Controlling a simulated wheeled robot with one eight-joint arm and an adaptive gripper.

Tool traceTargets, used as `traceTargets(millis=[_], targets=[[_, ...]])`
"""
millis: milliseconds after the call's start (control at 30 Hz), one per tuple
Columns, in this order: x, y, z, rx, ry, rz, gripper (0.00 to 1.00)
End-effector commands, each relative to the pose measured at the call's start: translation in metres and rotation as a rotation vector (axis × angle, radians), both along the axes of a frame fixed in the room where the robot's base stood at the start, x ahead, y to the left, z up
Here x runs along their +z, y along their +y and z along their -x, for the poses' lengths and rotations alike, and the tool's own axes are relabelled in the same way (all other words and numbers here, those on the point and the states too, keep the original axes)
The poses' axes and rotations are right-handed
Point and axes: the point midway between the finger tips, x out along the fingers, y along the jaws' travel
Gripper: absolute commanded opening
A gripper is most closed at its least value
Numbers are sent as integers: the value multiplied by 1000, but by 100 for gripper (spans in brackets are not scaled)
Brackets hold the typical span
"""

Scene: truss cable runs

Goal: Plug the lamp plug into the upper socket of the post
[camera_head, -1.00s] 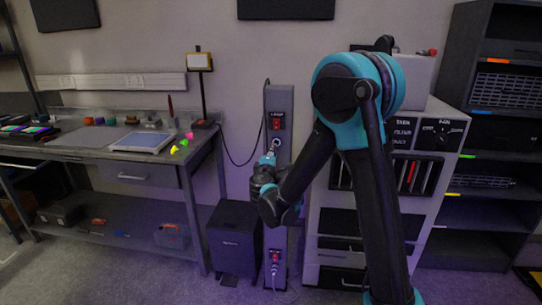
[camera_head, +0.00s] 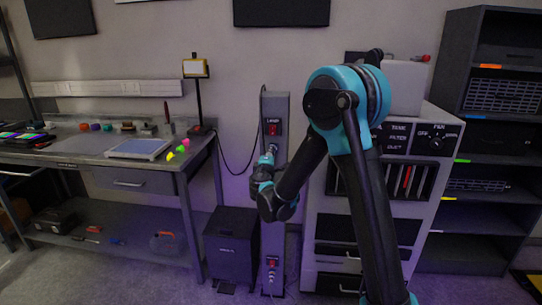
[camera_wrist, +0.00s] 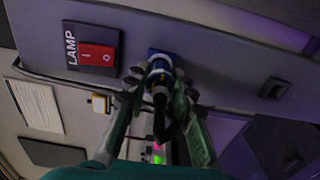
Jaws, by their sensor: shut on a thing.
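The grey post (camera_head: 273,222) stands upright against the wall, with a red lamp switch (camera_head: 272,128) near its top. The switch also shows in the wrist view (camera_wrist: 97,54), next to the word LAMP. My gripper (camera_head: 268,160) is in front of the post just below that switch. In the wrist view my gripper (camera_wrist: 158,98) has its fingers closed around the lamp plug (camera_wrist: 159,76), which has a pale ring and a dark body. The plug's front end is at the blue upper socket (camera_wrist: 154,52) on the post face. I cannot tell how deep it sits. My fingers partly hide the plug.
A black cable (camera_head: 232,168) hangs between the lamp (camera_head: 195,69) on the workbench (camera_head: 95,159) and the post. A dark box (camera_head: 231,243) stands left of the post. A grey cabinet (camera_head: 425,205) stands close on its right. A lower red switch (camera_head: 271,263) is near the floor.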

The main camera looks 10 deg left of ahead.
Motion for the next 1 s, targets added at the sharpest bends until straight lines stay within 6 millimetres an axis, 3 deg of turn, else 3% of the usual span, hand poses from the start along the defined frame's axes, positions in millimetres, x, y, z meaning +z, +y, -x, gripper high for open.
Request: traceTargets(millis=[1000], targets=[[0, 0, -7, 0, 0, 0, 0]])
